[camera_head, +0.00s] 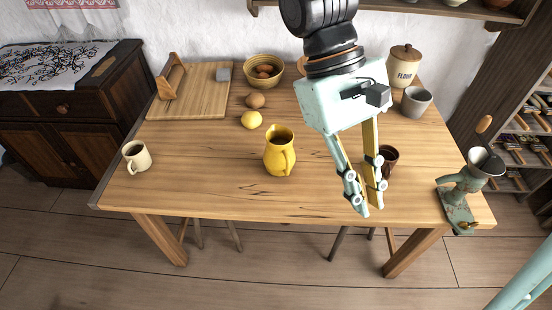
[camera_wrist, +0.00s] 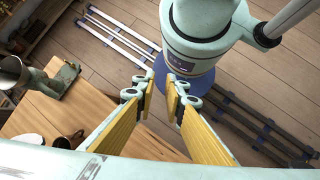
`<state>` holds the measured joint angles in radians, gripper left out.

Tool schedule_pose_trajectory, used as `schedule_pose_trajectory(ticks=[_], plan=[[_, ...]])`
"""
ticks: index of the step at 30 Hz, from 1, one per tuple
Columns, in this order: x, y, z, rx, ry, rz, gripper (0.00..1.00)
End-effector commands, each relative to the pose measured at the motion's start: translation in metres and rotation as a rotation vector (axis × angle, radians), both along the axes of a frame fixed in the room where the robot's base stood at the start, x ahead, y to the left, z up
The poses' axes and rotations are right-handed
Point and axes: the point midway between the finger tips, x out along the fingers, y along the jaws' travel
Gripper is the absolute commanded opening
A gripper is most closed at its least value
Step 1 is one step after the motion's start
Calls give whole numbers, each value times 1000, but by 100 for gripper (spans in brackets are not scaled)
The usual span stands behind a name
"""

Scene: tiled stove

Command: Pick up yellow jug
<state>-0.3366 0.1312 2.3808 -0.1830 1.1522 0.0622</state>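The yellow jug (camera_head: 277,157) stands upright on the wooden table, near the middle of its front half in the head view. Its handle faces the right front. My gripper (camera_head: 369,204) is to the right of the jug, pointing down, with nothing between its fingers. In the wrist view my gripper (camera_wrist: 161,88) shows a gap between its yellow-padded fingers. The jug does not show in the wrist view.
A dark brown cup (camera_head: 389,158) is just behind my fingers. A grinder (camera_head: 462,186) stands at the right edge. A lemon (camera_head: 251,120) and an egg-like object (camera_head: 255,101) lie behind the jug. A cream mug (camera_head: 137,157) is far left. Table between is clear.

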Motion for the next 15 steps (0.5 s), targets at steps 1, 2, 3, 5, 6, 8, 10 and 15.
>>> schedule_pose_trajectory(ticks=[1,2,3,5,6,8,10,15], plan=[[3,1,-3,-14,18,22,11],[5,2,-4,-23,26,37,11],[8,2,-6,-34,37,56,11],[13,3,-8,-52,54,85,11],[16,4,-10,-62,64,104,11],[20,5,-12,-81,80,133,11],[25,6,-15,-101,99,166,11],[39,10,-23,-152,140,247,11]])
